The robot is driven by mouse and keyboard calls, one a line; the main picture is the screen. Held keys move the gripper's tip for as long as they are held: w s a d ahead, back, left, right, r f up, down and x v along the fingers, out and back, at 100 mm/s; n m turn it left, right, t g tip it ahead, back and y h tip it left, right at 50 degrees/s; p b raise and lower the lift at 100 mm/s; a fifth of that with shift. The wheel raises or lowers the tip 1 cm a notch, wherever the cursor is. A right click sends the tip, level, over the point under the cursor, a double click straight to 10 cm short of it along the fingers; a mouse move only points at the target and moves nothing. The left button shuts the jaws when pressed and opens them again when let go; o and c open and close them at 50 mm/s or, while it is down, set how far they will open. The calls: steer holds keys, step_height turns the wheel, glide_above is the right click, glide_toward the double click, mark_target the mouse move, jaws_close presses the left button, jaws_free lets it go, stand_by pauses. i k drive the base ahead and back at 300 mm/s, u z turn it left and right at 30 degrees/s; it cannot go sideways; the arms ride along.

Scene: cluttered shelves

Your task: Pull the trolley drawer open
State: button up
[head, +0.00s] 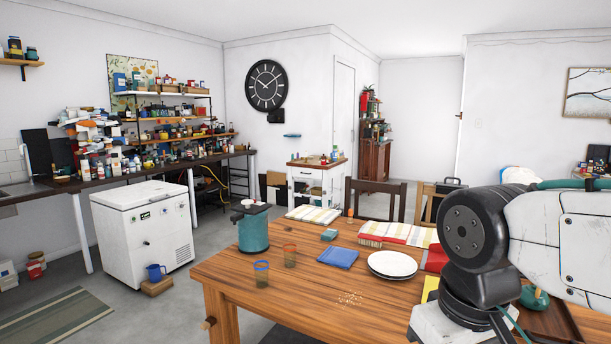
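The trolley (335,185) is a small white unit with a wooden top, standing against the back wall near the middle of the head view. Its drawer (304,174) is a white front just below the top and appears closed at this distance. Several small items stand on the trolley top. The lower part of the trolley is partly hidden by a chair and the things on the table. My arm fills the right side of the view, close to the camera and over the table. My gripper is not in view, and the trolley is far across the room from my arm.
A wooden table (235,270) with plates (392,264), cups, cloths and a green canister (252,232) stands between me and the trolley. A chair (376,189) is behind it. A white chest freezer (143,226) stands at left. Grey floor shows between freezer and table.

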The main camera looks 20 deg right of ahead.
mark_target(313, 173)
steer(key=u, duration=0.95)
steer(key=i, duration=6.1)
steer(key=z, duration=2.4)
steer(key=i, duration=2.4)
